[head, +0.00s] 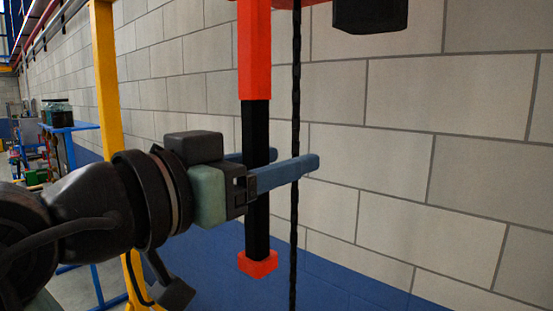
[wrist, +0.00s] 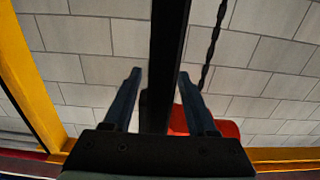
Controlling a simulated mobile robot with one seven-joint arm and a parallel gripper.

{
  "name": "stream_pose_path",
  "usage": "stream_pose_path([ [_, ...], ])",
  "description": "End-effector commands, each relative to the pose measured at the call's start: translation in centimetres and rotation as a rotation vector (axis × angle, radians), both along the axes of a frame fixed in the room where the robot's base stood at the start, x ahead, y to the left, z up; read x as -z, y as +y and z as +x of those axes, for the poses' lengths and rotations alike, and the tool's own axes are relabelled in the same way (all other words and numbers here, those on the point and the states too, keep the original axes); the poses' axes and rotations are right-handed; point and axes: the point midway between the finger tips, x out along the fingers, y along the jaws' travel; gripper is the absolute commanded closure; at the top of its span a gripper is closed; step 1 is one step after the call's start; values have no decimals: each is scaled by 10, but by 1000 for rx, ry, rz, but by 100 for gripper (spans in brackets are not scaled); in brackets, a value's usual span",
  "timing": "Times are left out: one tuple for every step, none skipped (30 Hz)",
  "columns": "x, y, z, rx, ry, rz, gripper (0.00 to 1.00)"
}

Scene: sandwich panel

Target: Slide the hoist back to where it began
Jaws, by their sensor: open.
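The hoist hangs from above. Its upright handle has a red upper part (head: 254,50), a black lower bar (head: 256,215) and a red foot (head: 258,263). My gripper (head: 295,158) is open at the black bar, with one blue finger in front of it and the other partly hidden behind. In the wrist view the black bar (wrist: 168,45) runs between the two spread fingers of my gripper (wrist: 160,74). The red foot (wrist: 203,122) shows partly behind the right finger. Contact with the bar cannot be told.
A dark chain (head: 295,120) hangs just right of the bar, close to the fingers. A black box (head: 370,15) hangs at the top. A yellow post (head: 106,80) stands at the left, and a block wall (head: 440,110) is behind. A blue stand (head: 70,150) is far left.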

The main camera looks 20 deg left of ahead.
Motion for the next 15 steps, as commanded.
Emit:
stream_pose_path([
  [0, 0, 0, 0, 0, 0, 43],
  [0, 0, 0, 0, 0, 0, 43],
  [0, 0, 0, 0, 0, 0, 44],
  [0, 0, 0, 0, 0, 0, 50],
  [0, 0, 0, 0, 0, 0, 55],
  [0, 0, 0, 0, 0, 0, 62],
  [0, 0, 0, 0, 0, 0, 68],
  [0, 0, 0, 0, 0, 0, 73],
  [0, 0, 0, 0, 0, 0, 80],
  [0, 0, 0, 0, 0, 0, 86],
  [0, 0, -1, 0, 0, 0, 91],
  [0, 0, -1, 0, 0, 0, 98],
  [0, 0, -1, 0, 0, 0, 100],
  [0, 0, -1, 0, 0, 0, 100],
  [0, 0, -1, 0, 0, 0, 100],
])
